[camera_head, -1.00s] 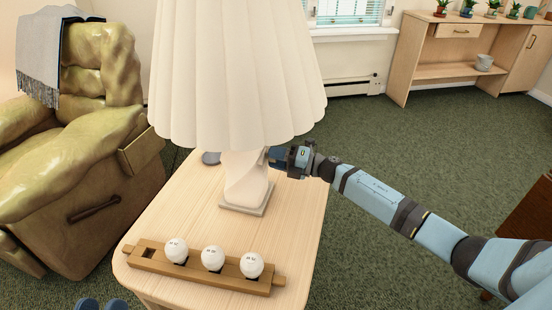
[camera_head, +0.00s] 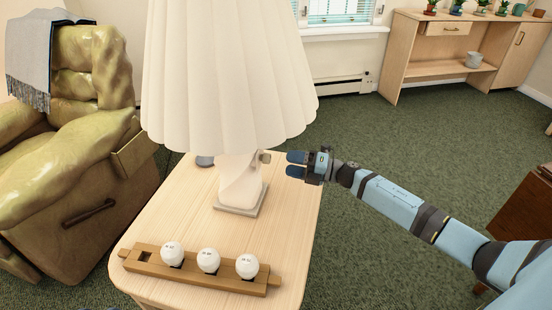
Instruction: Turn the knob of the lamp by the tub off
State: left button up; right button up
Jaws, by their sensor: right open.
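The lamp has a large cream pleated shade (camera_head: 230,75) and a white twisted base (camera_head: 238,180) on a square foot. It stands on a light wooden side table (camera_head: 190,225). A small knob (camera_head: 264,157) sticks out from the right side of the lamp, just under the shade. My right gripper (camera_head: 291,164) is open and empty, just right of the knob, with a small gap between the fingertips and the knob. The shade looks lit evenly, and I cannot tell whether the lamp is on. My left gripper is out of view. No tub is recognisable.
A green armchair (camera_head: 75,140) stands at left. A wooden desk (camera_head: 440,50) stands at the back right.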

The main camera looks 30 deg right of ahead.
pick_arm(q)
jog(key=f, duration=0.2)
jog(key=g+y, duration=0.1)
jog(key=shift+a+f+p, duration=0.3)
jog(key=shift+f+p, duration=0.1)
pick_arm(e)
jog(key=v, duration=0.6)
jog(key=shift+s+d, duration=0.2)
jog(key=shift+d, duration=0.05)
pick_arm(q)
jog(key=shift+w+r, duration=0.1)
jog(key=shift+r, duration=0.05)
